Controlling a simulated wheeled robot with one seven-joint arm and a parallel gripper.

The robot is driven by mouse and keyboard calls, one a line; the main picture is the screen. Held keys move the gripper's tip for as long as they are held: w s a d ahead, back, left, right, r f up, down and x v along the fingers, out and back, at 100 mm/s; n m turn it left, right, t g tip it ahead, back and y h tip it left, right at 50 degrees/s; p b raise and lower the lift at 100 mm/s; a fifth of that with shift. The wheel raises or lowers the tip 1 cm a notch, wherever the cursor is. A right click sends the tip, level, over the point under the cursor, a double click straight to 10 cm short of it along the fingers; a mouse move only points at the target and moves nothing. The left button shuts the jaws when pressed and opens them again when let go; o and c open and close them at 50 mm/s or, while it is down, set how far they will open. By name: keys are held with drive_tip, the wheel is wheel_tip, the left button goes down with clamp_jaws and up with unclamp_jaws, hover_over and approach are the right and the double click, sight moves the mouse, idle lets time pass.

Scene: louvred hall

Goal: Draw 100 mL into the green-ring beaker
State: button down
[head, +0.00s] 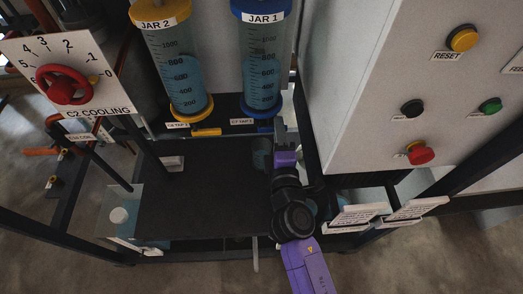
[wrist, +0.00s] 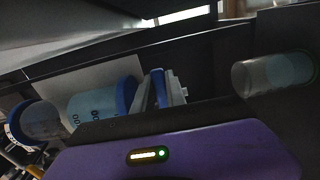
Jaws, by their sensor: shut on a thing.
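Jar 1 (head: 262,65), a clear cylinder with blue end caps and a scale, holds blue liquid; it also shows at the left of the wrist view (wrist: 92,104). My gripper (head: 281,128) is below and right of it, with its grey fingers (wrist: 158,91) shut on the blue tap lever (wrist: 161,87), which they partly hide. A clear beaker (wrist: 272,73) with pale bluish liquid shows at the right of the wrist view. In the head view it shows dimly (head: 262,157), left of my gripper.
Jar 2 (head: 177,68) with yellow caps and a yellow tap lever (head: 207,132) stands left. A red cooling handwheel (head: 62,85) is further left. A panel with buttons (head: 421,154) is at right. The dark shelf (head: 205,200) is mostly clear.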

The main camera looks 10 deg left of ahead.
drive_tip(key=c, duration=1.5)
unclamp_jaws()
drive_tip(key=shift+a+b, duration=0.15)
drive_tip(key=shift+b, duration=0.2)
drive_tip(key=shift+c, duration=0.2)
drive_tip(key=shift+o, duration=1.3)
drive_tip(key=v, duration=0.7)
drive_tip(key=shift+b, duration=0.3)
drive_tip(key=b+v, duration=0.1)
drive_tip(key=v, duration=0.7)
drive_tip(key=shift+b, duration=0.4)
